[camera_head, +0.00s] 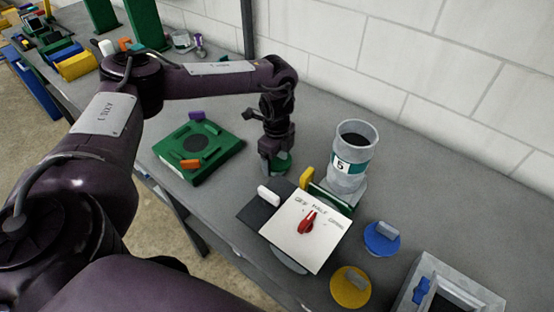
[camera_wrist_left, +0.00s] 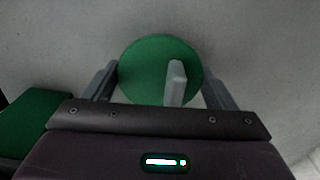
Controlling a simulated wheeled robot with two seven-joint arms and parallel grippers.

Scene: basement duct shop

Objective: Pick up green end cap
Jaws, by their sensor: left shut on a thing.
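The green end cap (camera_wrist_left: 145,72) is a round green disc with a grey upright tab. In the left wrist view it lies between the two fingers of my left gripper (camera_wrist_left: 162,88), one finger at each side of the disc. In the head view the green end cap (camera_head: 283,166) shows under my left gripper (camera_head: 276,160), which points down at the bench and is shut on it. The gripper hides part of the cap there. I cannot tell whether the cap touches the bench. My right gripper is not in view.
A green square fixture (camera_head: 222,149) is left of the gripper. Right of it are a grey duct cylinder marked 5 (camera_head: 348,165) and a white panel with a red knob (camera_head: 328,232). Blue (camera_head: 375,243) and yellow (camera_head: 345,293) caps and a grey frame (camera_head: 484,293) stand further right.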

